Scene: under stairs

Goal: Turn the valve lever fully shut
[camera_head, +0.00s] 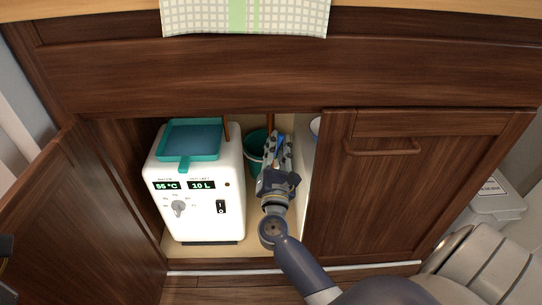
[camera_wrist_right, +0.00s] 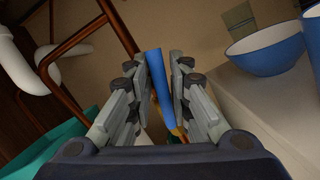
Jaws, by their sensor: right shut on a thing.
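The valve lever is a blue bar (camera_wrist_right: 157,82) standing up between the fingers in the right wrist view. A small blue part of it shows in the head view (camera_head: 281,141). My right gripper (camera_head: 279,149) reaches into the open cabinet, right of the white water unit. In the right wrist view its fingers (camera_wrist_right: 164,84) are closed on the lever from both sides.
The white water unit (camera_head: 200,222) with a teal tray (camera_head: 190,155) fills the cabinet's left half. A teal bucket (camera_head: 255,147) stands behind my gripper. Copper pipes (camera_wrist_right: 118,28) run nearby. A blue bowl (camera_wrist_right: 266,50) sits on a pale ledge (camera_wrist_right: 245,105). The right door (camera_head: 425,200) is closed.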

